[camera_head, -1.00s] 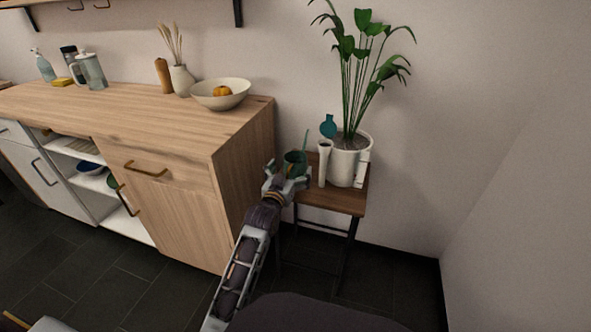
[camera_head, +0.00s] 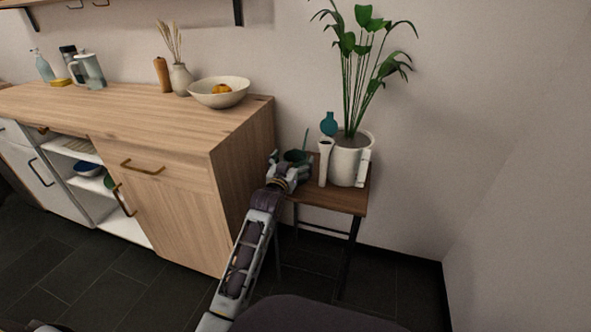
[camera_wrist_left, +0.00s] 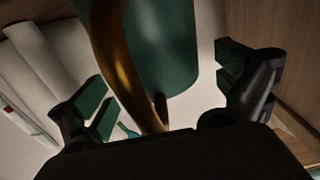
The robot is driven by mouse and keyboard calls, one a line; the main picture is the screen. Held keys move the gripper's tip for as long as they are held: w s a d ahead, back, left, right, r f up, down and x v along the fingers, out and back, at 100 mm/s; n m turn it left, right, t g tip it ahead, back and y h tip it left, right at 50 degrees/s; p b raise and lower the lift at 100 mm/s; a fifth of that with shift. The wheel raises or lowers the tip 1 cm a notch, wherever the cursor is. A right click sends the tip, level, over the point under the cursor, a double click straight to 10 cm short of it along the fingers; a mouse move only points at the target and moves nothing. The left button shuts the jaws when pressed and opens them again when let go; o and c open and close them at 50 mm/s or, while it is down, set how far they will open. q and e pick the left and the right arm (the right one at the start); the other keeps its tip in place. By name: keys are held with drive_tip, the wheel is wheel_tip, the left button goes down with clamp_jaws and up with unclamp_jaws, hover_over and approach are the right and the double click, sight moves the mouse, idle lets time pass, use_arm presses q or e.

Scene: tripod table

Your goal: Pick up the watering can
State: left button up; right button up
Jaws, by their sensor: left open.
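The watering can (camera_head: 296,156) is dark green and stands at the left end of the small wooden table, with a thin upright part showing above it. My left gripper (camera_head: 288,168) is at its near side and hides its lower part. In the left wrist view the green body (camera_wrist_left: 168,45) and its curved brass handle (camera_wrist_left: 118,65) lie between the spread fingers of my left gripper (camera_wrist_left: 165,95). The jaws are open, with gaps between the fingers and the can. My right gripper is not in view.
The wooden cabinet (camera_head: 245,165) stands close on the left. The wall is behind.

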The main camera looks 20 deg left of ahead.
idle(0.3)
use_arm(q)
drive_tip(key=shift+r, duration=0.1)
drive_tip(key=c, duration=1.5)
drive_tip(key=shift+o, duration=0.2)
drive_tip(key=shift+r, duration=0.15)
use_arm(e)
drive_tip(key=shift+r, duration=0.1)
use_arm(q)
drive_tip(key=shift+r+p, duration=0.5)
drive_tip(key=shift+r, duration=0.35)
wheel_tip(320, 180, up, 6)
drive_tip(key=p, duration=0.2)
drive_tip(key=shift+p, duration=0.3)
drive_tip(key=shift+r+p, duration=0.4)
drive_tip(key=shift+r, duration=0.6)
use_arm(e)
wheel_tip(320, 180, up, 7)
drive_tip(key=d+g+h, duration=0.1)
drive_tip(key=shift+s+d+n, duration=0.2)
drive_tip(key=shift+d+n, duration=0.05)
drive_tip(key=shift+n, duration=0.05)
